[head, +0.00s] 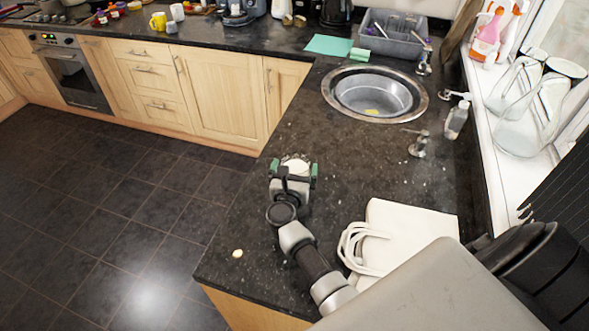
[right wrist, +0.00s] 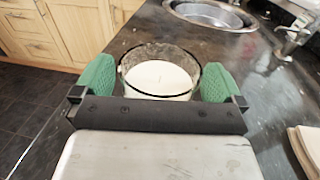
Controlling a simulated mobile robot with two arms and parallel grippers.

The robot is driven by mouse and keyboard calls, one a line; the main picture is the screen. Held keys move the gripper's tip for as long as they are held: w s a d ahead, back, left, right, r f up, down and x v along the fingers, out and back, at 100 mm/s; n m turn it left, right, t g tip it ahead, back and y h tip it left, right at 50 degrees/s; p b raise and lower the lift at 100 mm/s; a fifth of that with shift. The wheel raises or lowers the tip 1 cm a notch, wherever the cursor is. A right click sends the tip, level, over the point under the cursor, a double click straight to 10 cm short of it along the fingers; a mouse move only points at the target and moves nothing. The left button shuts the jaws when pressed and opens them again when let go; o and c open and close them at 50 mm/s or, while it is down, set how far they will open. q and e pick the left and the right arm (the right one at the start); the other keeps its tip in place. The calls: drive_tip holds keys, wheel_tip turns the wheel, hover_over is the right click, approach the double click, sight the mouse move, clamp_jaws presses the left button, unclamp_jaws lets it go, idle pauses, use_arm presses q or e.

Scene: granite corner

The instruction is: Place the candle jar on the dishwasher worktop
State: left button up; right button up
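The candle jar (right wrist: 158,78), a clear glass with white wax and a dark rim, is between the two green finger pads of my right gripper (head: 294,171). In the right wrist view the pads meet the glass on both sides, so the gripper (right wrist: 158,85) looks shut on it. In the head view the jar (head: 296,164) is over the dark granite worktop (head: 330,165), near its left edge. Its base is hidden, so I cannot tell whether it touches the stone. Which stretch is the dishwasher worktop is not clear. My left gripper is not in view.
A round metal sink (head: 374,95) is set in the worktop beyond the jar. A white folded bag (head: 408,230) lies right of my right arm. A soap bottle (head: 457,119) stands by the window. A small pale disc (head: 238,253) lies near the front left edge. Stone around the jar is clear.

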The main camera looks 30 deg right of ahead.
drive_tip(key=shift+r+p, duration=0.25)
drive_tip(key=shift+p, duration=0.05)
drive_tip(key=v, duration=0.6)
drive_tip(key=shift+s+a+f, duration=0.15)
drive_tip(key=shift+s, duration=0.1)
drive_tip(key=shift+s+a, duration=0.35)
